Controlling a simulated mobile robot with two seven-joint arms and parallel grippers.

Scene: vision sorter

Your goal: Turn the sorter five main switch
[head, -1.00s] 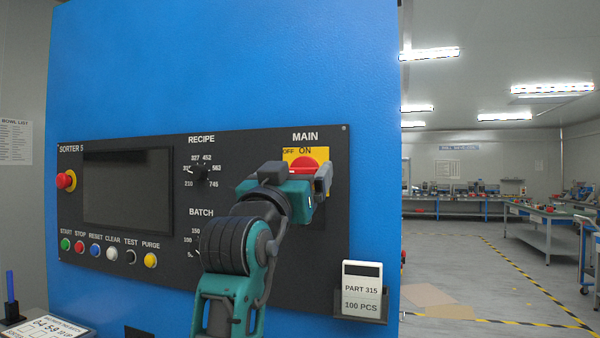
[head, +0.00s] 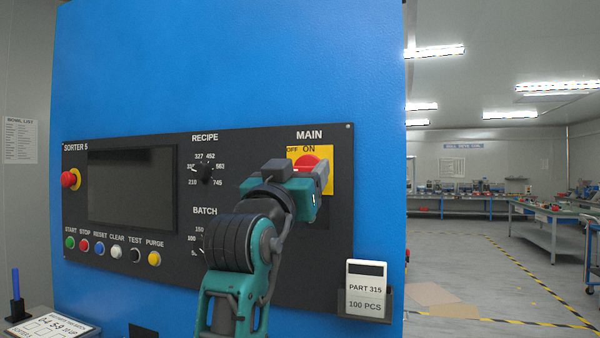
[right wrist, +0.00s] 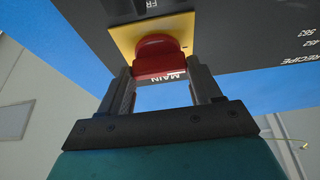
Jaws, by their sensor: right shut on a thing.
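The main switch is a red rotary knob (head: 307,162) on a yellow plate (head: 328,180), under the word MAIN at the upper right of the dark panel (head: 270,150). OFF is printed at the plate's upper left and ON at its top. My right gripper (head: 303,178) is at the switch and covers its lower part in the head view. In the right wrist view the red knob (right wrist: 160,56) lies between my two fingers, and the gripper is shut on it. I cannot tell exactly where the knob points. My left gripper is out of view.
The panel also has a screen (head: 132,190), a red stop button (head: 70,180), a row of coloured buttons and the RECIPE dial (head: 204,172). My arm partly hides the BATCH dial. A card holder (head: 365,290) sticks out at lower right. Open floor lies right of the cabinet.

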